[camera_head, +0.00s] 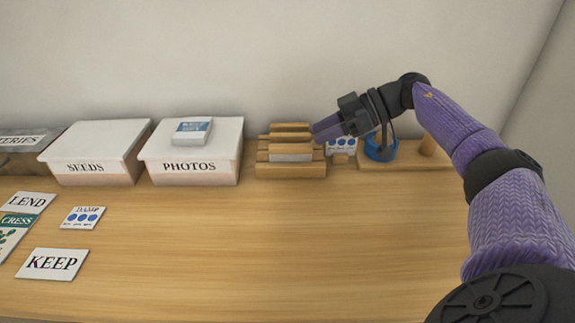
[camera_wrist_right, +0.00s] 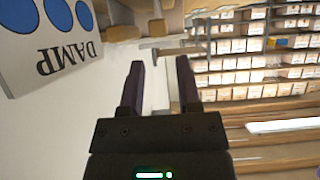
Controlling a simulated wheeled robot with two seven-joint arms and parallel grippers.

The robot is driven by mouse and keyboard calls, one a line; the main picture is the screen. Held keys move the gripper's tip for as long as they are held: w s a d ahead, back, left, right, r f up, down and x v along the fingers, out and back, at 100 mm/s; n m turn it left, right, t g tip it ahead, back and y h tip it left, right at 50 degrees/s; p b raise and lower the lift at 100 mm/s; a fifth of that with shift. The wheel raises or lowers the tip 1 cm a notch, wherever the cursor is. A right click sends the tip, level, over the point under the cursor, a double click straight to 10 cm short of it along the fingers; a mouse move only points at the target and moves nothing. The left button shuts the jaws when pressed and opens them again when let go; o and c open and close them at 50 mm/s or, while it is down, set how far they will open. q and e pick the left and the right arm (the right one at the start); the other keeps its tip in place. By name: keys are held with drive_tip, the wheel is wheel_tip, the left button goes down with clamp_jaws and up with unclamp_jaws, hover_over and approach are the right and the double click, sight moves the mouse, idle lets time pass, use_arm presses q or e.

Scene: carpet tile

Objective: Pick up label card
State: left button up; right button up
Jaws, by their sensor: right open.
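Several white cards with black print lie on the table's left: a LEND card (camera_head: 32,201), a KEEP card (camera_head: 52,263) and a DAMP card (camera_head: 83,217) with blue dots. I cannot tell which one is the label card. Another card with blue dots (camera_head: 342,146) stands beside the stepped wooden rack (camera_head: 290,158); a DAMP card (camera_wrist_right: 55,40) looms large at upper left in the right wrist view. My right gripper (camera_head: 318,131) is at the rack's upper right, its fingers (camera_wrist_right: 160,66) apart with nothing visible between them. My left gripper is not in view.
A SEEDS box (camera_head: 95,145) and a PHOTOS box (camera_head: 195,150) with a small blue-and-white packet (camera_head: 193,131) stand along the back wall. A wooden stand holds a blue round item (camera_head: 381,148) right of the rack. The table's middle front is clear.

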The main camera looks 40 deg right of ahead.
sight(293, 146)
drive_tip(key=b+x, duration=0.2)
drive_tip(key=x, duration=0.5)
drive_tip(key=shift+w+a+f, duration=0.15)
drive_tip(key=shift+c, duration=0.3)
clamp_jaws()
